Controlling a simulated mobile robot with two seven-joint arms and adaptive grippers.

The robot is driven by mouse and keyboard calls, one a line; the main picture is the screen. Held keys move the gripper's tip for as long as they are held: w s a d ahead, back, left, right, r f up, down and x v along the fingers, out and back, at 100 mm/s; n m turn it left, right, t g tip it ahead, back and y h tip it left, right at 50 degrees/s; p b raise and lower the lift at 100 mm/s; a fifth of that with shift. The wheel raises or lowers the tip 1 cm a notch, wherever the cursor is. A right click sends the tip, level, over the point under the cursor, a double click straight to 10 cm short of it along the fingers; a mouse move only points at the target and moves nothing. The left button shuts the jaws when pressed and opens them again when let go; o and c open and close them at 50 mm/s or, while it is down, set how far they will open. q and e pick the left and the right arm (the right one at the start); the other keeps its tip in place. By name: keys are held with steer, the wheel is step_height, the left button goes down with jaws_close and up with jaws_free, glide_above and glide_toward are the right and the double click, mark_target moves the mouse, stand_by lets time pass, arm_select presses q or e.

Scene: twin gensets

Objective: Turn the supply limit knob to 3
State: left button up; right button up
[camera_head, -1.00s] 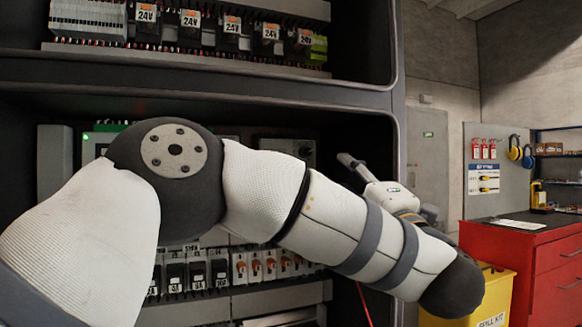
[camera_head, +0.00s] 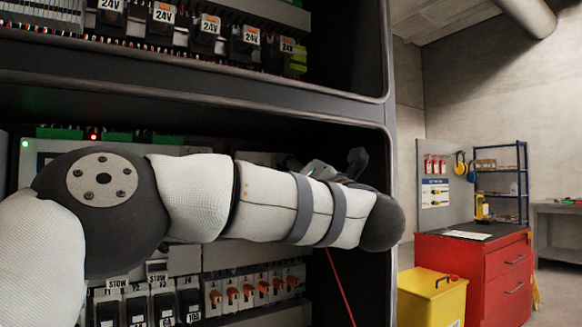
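I cannot make out the supply limit knob; my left arm crosses in front of the lower cabinet bay (camera_head: 160,103) and hides much of its equipment. A grey box (camera_head: 258,158) shows in part above the arm, and its face is mostly covered. My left gripper (camera_head: 335,167) is partly visible behind the forearm, at the right side of the bay. One dark finger sticks up there. I cannot tell whether the gripper is open or shut, or whether it touches anything. My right gripper is not in view.
A row of orange-lever switches (camera_head: 248,291) and black breakers (camera_head: 163,304) sits below the arm. The upper bay holds several 24V modules (camera_head: 208,33). The cabinet's right post (camera_head: 391,110) stands close to my elbow. A yellow bin (camera_head: 430,300) and red tool cabinet (camera_head: 480,270) stand at right.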

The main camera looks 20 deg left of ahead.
arm_select(q)
steer(key=shift+w+a+r, duration=0.1)
steer(key=shift+w+a, duration=0.2)
steer(key=shift+a, duration=0.05)
jaws_close()
steer(key=n+b, duration=0.1)
steer(key=n, duration=0.1)
steer(key=n+g+y+b, duration=0.1)
steer(key=n, duration=0.1)
steer(key=f+n+g+b, duration=0.1)
steer(key=shift+w+d+n+y, duration=0.15)
steer(key=shift+w+n+y, duration=0.15)
steer(key=shift+n+y, duration=0.1)
steer(key=shift+r+n, duration=0.2)
steer(key=shift+n, duration=0.5)
steer(key=shift+s+r+n+g+y, duration=0.15)
steer(key=shift+r+n+g+y, duration=0.15)
jaws_free()
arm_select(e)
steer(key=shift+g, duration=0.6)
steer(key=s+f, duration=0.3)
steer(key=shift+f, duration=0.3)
